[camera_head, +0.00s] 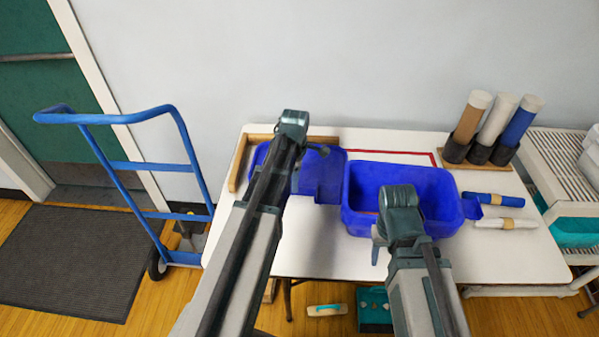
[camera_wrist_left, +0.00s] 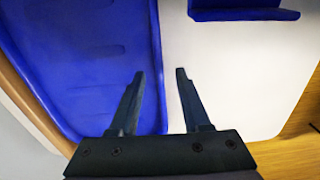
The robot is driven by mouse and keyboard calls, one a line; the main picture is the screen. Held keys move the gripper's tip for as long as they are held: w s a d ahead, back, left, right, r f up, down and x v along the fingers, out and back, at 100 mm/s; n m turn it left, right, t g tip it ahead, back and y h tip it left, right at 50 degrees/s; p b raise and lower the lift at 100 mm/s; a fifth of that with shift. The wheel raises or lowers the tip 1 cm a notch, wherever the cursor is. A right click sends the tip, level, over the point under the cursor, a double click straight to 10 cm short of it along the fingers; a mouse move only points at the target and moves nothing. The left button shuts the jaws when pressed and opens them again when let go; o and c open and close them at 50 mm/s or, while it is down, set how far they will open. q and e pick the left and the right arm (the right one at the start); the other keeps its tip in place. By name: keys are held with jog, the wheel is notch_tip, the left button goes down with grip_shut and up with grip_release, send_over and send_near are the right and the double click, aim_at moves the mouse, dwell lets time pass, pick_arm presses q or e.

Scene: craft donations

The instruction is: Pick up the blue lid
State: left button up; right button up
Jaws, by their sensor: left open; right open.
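The blue lid (camera_head: 325,178) lies at the left of the white table, partly covered by my left arm in the head view. In the left wrist view the lid (camera_wrist_left: 95,75) fills the left side. My left gripper (camera_head: 311,164) is open over the lid's right part. In the left wrist view its fingertips (camera_wrist_left: 159,74) appear on either side of the lid's edge, one over the lid and one over the white table; contact cannot be told. My right gripper (camera_head: 394,246) is open and empty in front of the blue bin, its fingers partly hidden.
The blue bin (camera_head: 362,207) stands right of the lid. A wooden rail (camera_head: 239,162) edges the table's left corner. Three tubes (camera_head: 496,118) stand in a holder at the back right. Rolls (camera_head: 492,199) lie right of the bin. The table's front right (camera_head: 510,255) is clear.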

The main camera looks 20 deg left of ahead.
pick_arm(q)
notch_tip(320, 180, down, 2)
jog(key=shift+f+b, duration=0.15)
jog(key=shift+b, duration=0.45)
grip_shut()
dwell(1.0)
